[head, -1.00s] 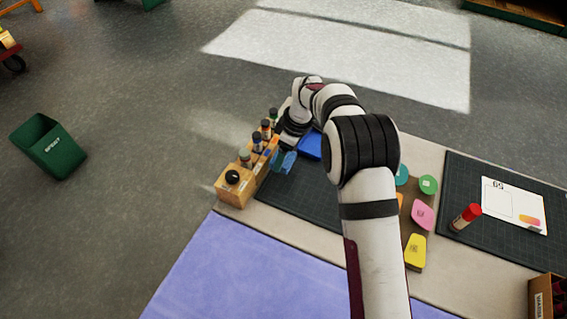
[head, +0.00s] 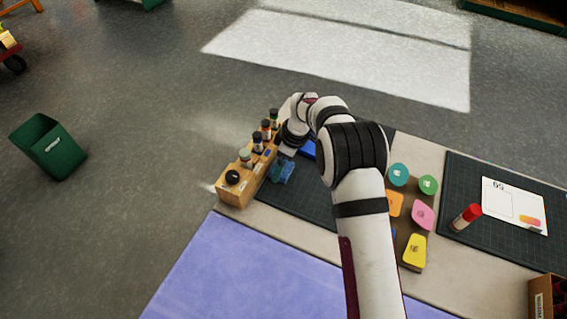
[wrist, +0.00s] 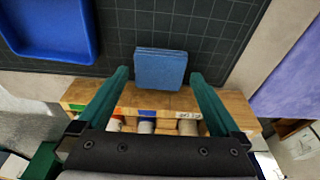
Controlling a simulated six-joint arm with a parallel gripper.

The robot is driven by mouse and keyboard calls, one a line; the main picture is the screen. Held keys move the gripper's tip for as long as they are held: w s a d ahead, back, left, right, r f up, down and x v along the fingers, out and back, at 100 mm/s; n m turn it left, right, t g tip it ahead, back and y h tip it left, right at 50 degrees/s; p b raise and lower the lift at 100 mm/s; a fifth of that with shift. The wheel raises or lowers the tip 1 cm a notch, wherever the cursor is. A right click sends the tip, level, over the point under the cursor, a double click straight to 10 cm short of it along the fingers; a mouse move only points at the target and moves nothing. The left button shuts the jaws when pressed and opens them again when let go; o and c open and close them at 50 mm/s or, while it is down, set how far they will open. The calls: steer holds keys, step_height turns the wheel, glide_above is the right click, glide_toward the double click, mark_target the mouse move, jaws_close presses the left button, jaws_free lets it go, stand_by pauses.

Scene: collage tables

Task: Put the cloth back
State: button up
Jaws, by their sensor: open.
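A blue folded cloth (wrist: 160,68) shows in the wrist view, a small thick square with its far part over the dark mat. Its near edge meets or overlaps the edge of the wooden rack (wrist: 152,101); I cannot tell if they touch. My gripper (wrist: 158,76) is open, with one teal finger on each side of the cloth's near edge and visible gaps. In the head view my gripper (head: 281,172) is low over the mat beside the rack, and its fingers and the cloth blend together. A blue tray (wrist: 50,50) lies on the mat at the upper left of the wrist view.
The wooden rack (head: 235,196) holds several dark-capped bottles close to my gripper's left. Coloured blocks, such as a pink one (head: 423,214), stand right of my arm. A red-capped tube (head: 466,217) and white card (head: 514,205) are on another mat. A green bin (head: 49,147) stands on the floor.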

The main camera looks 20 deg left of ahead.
steer(key=s+d+r+m, duration=0.2)
steer(key=d+r, duration=0.3)
steer(key=r, duration=0.4)
steer(key=s+d+r+m, duration=0.1)
steer(key=d+r+m, duration=0.2)
steer(key=d+r, duration=0.35)
steer(key=s+d+r+m, duration=0.7)
steer(key=s+d+m, duration=0.2)
steer(key=s+d, duration=0.25)
steer(key=s+d+f+m, duration=0.1)
steer(key=s+m, duration=0.3)
steer(key=s, duration=0.4)
steer(key=s+d+f+m, duration=0.2)
steer(key=s+d+m, duration=0.2)
steer(key=s, duration=0.4)
steer(key=shift+d+m+h, duration=0.35)
steer(key=shift+m+h, duration=0.05)
steer(key=shift+m, duration=0.4)
